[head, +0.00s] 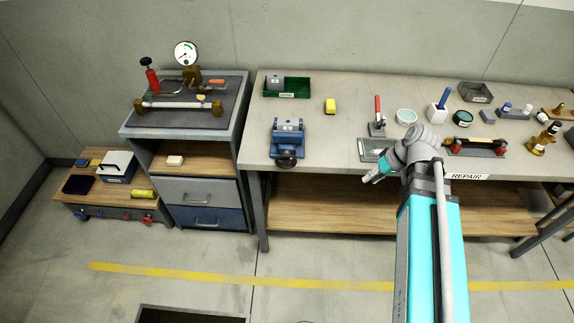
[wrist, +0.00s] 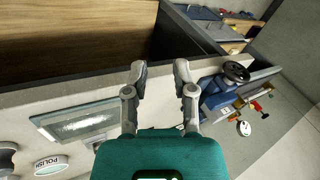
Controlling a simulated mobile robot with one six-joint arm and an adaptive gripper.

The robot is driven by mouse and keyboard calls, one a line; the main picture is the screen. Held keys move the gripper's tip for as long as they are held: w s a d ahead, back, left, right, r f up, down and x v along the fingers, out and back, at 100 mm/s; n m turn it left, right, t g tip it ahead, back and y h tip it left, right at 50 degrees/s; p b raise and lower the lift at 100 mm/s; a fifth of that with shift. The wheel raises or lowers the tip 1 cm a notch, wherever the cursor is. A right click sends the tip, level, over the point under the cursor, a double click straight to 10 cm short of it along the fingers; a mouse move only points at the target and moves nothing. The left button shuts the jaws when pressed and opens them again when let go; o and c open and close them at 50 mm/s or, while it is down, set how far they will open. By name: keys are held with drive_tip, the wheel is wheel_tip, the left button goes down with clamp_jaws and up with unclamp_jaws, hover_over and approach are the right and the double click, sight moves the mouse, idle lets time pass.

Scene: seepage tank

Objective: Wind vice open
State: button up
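The blue vice (head: 288,125) stands at the front left of the workbench in the head view. Its dark round handwheel (head: 286,160) faces the front and sits at the bench edge. Its jaws lie on top, but their gap is too small to judge. My gripper (head: 370,179) is at the bench's front edge, to the right of the vice and apart from it. In the wrist view my gripper (wrist: 160,67) has its two fingers spread with nothing between them. The vice (wrist: 214,97) and its handwheel (wrist: 236,72) show there to the right of the fingers.
A glass-topped tray (head: 372,149) lies on the bench near my gripper. A red-handled tool (head: 377,115) stands behind it. The bench between vice and glass-topped tray is clear. A drawer cabinet (head: 201,191) stands left.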

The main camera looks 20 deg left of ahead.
drive_tip(key=w+a+f+n+g+y+b, duration=0.1)
drive_tip(key=w+a+f+n+y+b, duration=0.2)
drive_tip(key=a+n+y+b, duration=0.25)
drive_tip(key=n+g+y+b, duration=0.3)
drive_tip(key=n+y+b, duration=0.4)
drive_tip(key=n+b, duration=0.4)
approach(293, 156)
drive_tip(key=d+m, duration=0.2)
drive_tip(key=shift+w+a+r+n+h+b, duration=0.15)
drive_tip(key=shift+a+r+n+h+b, duration=0.1)
drive_tip(key=shift+b, duration=0.1)
drive_tip(key=shift+x, duration=6.9)
drive_tip(key=shift+w, duration=0.1)
clamp_jaws()
